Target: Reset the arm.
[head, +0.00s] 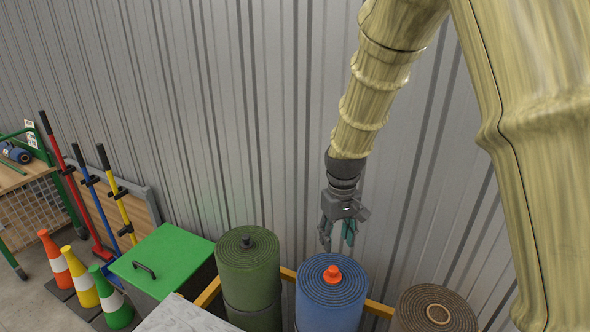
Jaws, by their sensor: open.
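My gripper (338,228) hangs at the end of my arm, pointing down in front of the corrugated wall. It is open, and I see nothing held between its fingers. In the picture it is just above the blue turf roll (330,308), which stands upright with an orange knob (333,274) on top. A green turf roll (248,282) with a dark knob stands to its left. A brown roll (432,312) stands to its right, cut off by the lower edge.
A green-lidded box (170,255) stands left of the rolls. Orange, yellow and green cones (82,283) and long-handled tools (112,190) stand further left, near a wooden bench (25,180). A yellow rail (380,309) runs behind the rolls. The grey wall (240,120) closes the back.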

